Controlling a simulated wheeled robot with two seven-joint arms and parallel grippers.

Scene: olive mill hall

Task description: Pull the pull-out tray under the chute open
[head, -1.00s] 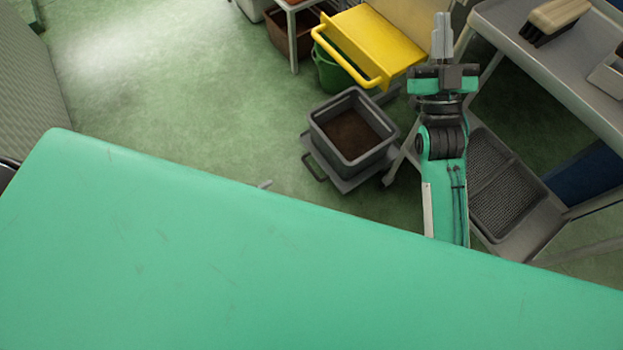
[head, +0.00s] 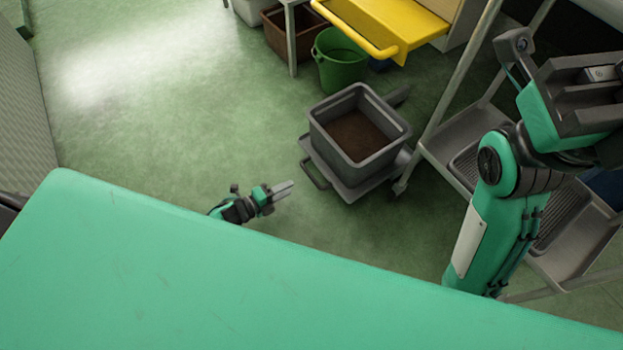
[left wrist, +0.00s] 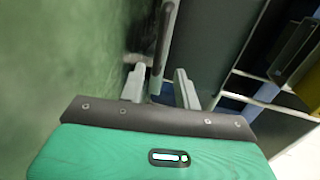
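A low grey tray (head: 347,188) with a dark handle (head: 314,175) at its left front lies near the floor; I take it for the pull-out tray. A grey tub (head: 385,152) with dark brown contents stands on it. My left gripper (head: 287,188) is left of the handle in the head view. In the left wrist view its fingers (left wrist: 160,85) stand apart, with the dark handle bar (left wrist: 163,40) seen between them; contact cannot be made out. My right gripper (head: 590,85) is raised at the right, its fingers unclear. I cannot identify the chute for certain.
A yellow piece with a bar handle (head: 365,40) overhangs a green bucket (head: 340,65) behind the tub. A brown crate (head: 283,40) stands farther back. A metal rack (head: 455,160) is close on the right. The green floor at the left is clear.

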